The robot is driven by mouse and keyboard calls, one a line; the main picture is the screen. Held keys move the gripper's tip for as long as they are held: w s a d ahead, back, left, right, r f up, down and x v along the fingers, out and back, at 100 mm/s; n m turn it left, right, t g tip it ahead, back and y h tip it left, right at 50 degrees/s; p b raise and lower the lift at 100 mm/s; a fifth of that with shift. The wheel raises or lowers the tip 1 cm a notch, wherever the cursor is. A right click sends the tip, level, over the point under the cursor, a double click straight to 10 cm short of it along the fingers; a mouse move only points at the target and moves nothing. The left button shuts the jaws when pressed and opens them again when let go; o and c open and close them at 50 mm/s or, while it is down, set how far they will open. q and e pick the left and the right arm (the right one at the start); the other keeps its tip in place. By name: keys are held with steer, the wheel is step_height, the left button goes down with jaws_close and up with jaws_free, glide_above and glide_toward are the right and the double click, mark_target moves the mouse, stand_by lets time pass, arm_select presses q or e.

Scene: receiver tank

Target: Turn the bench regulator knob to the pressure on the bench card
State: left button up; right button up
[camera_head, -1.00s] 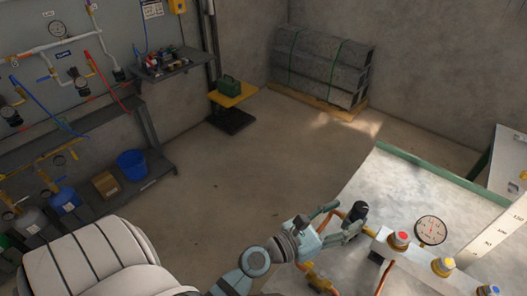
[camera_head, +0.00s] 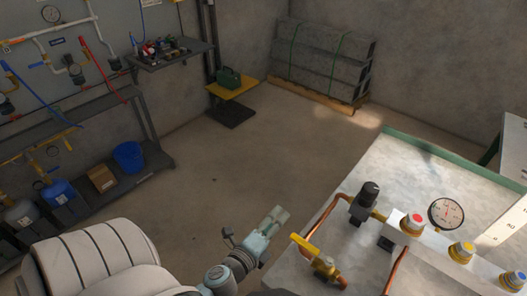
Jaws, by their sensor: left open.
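The bench regulator has a black knob (camera_head: 370,190) on top of its dark body, on a copper pipe at the bench's left part. A round white gauge (camera_head: 446,213) stands to its right; its reading is too small to tell. My left gripper (camera_head: 279,216) is open and empty, left of the bench edge and apart from the knob. My right gripper is not in view. I cannot make out a bench card with a readable pressure.
A yellow-handled valve (camera_head: 318,257) stands near the bench's front left. A manifold with red, yellow and blue caps (camera_head: 461,252) runs right of the regulator. A shelf with a blue bucket (camera_head: 129,156) stands at the left. The floor between is clear.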

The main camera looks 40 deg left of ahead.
arm_select(q)
step_height(320, 180, down, 13)
steer(key=s+a+n+g+b, duration=0.1)
steer(key=s+n+g+b, duration=0.1)
steer(key=n+b, duration=0.1)
steer(key=shift+s+a+n+g, duration=0.15)
steer(key=shift+s+n+g, duration=0.15)
steer(key=shift+n+g, duration=0.15)
